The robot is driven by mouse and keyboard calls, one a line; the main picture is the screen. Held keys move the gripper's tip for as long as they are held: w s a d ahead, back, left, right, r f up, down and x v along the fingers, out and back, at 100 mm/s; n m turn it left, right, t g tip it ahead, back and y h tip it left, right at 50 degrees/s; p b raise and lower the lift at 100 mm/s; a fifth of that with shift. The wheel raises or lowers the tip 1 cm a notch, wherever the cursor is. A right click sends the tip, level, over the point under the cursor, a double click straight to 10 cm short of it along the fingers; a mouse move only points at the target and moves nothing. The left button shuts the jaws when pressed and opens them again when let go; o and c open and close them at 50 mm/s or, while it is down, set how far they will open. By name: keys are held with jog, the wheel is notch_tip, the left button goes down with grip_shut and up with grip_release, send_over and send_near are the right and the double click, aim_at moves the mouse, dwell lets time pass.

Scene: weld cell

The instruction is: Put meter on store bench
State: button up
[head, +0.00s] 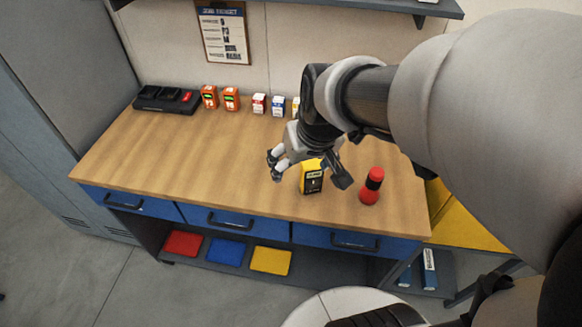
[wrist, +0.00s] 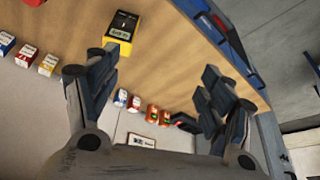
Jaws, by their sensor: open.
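A yellow meter (head: 312,181) with a dark face stands near the front edge of the wooden bench (head: 165,150), right of its middle. In the wrist view the meter (wrist: 124,31) shows a small lit display and lies beyond the tip of the left finger, not centred between the fingers. My gripper (head: 308,168) is open and empty, close above and behind the meter. Both fingers also show in the wrist view (wrist: 158,68). No contact with the meter is clear. No label tells whether this bench is the store bench.
A black charger (head: 167,99), two orange devices (head: 231,99) and several small boxes (head: 259,103) line the back. A shelf (head: 360,6) hangs above. The left benchtop is clear.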

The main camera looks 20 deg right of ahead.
jog(key=s+a+r, duration=0.2)
jog(key=s, duration=0.5)
jog(key=s+a+r+n, duration=0.1)
jog(key=s+a+r, duration=0.1)
jog(key=s, duration=0.4)
jog(key=shift+s+a, duration=0.4)
jog(key=shift+a, duration=0.25)
jog(key=shift+f+b, duration=0.45)
